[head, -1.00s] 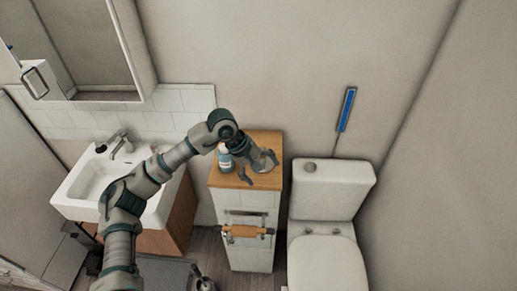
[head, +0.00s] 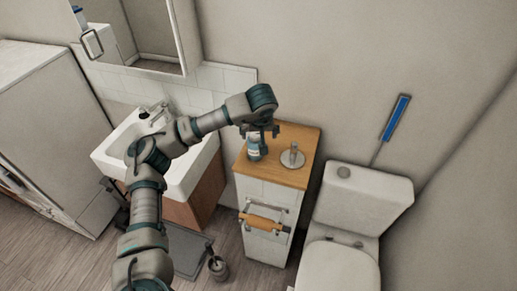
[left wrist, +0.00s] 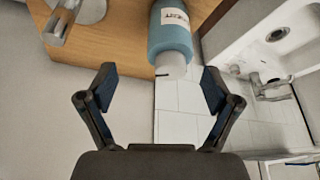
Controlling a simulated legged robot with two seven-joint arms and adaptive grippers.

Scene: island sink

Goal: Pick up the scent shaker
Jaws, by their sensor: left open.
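The scent shaker (head: 254,150) is a small blue bottle with a white label and pale cap, standing on the wooden top of a narrow cabinet. In the left wrist view the scent shaker (left wrist: 171,35) has its cap end toward me, lined up between my fingertips. My left gripper (head: 262,131) is open and empty, pointing down just over the bottle and partly covering its top. Its two spread fingers (left wrist: 158,82) show in the wrist view; I see no contact with the bottle. My right gripper is out of view.
A clear round-based item with a metal stem (head: 292,157) stands right of the bottle on the wooden top (head: 285,178). A sink (head: 185,175) is to the left, a toilet (head: 365,195) to the right. A towel bar (head: 262,223) is on the cabinet front.

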